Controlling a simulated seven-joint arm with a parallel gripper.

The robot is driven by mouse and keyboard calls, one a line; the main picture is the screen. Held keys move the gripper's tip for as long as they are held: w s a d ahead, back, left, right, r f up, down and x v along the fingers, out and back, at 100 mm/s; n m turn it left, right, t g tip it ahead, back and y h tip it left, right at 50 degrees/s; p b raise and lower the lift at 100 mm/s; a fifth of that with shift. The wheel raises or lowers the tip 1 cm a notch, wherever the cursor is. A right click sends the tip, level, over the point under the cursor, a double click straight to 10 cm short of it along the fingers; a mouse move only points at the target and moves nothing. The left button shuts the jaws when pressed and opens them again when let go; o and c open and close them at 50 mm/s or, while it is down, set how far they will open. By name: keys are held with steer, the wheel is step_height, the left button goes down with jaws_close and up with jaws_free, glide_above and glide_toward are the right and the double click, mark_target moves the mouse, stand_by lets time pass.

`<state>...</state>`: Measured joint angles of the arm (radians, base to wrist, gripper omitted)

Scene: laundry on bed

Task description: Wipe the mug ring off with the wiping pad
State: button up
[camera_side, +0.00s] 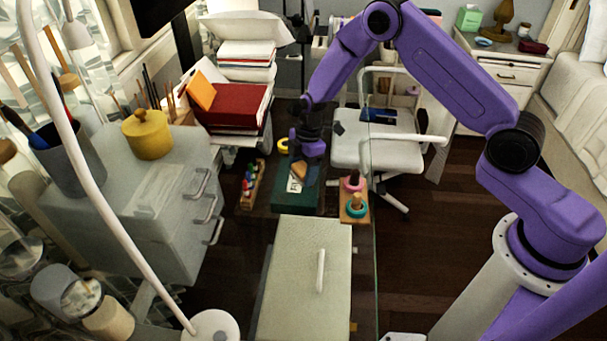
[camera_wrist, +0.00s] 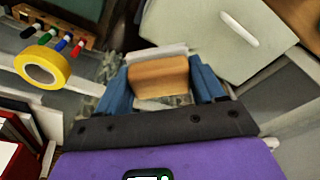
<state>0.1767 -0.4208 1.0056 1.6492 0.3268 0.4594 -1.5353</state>
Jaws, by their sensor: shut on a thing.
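My gripper (camera_side: 303,158) hangs low over a dark green box or mat (camera_side: 284,197) in the side view. In the wrist view its two blue fingers (camera_wrist: 162,78) are shut on the wiping pad (camera_wrist: 158,76), a tan, wood-coloured block with a pale grey-white layer along its far edge. The pad also shows below the gripper in the side view (camera_side: 299,170). I cannot tell whether the pad touches the surface below it. I cannot make out the mug ring in either view; the pad and gripper hide part of the surface.
A marker rack (camera_side: 250,190) and a yellow tape roll (camera_side: 282,145) lie left of and behind my gripper. A ring toy on a wooden base (camera_side: 355,214) stands at the right. A pale panel with a white handle (camera_side: 300,300) lies in front. A glass edge runs along the right.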

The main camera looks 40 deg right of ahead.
mark_target(285, 206)
steer(key=shift+w+a, duration=0.35)
steer(key=shift+a, duration=0.05)
steer(key=shift+s+a, duration=3.55)
steer(key=shift+w+a, duration=0.1)
steer(key=shift+a, duration=0.15)
steer(key=shift+w+a, duration=0.3)
steer(key=shift+w, duration=0.25)
steer(key=shift+w+d, duration=3.5)
steer(key=shift+d, duration=0.1)
step_height(285, 206, up, 8)
steer(key=shift+r, duration=0.2)
steer(key=shift+a, duration=0.15)
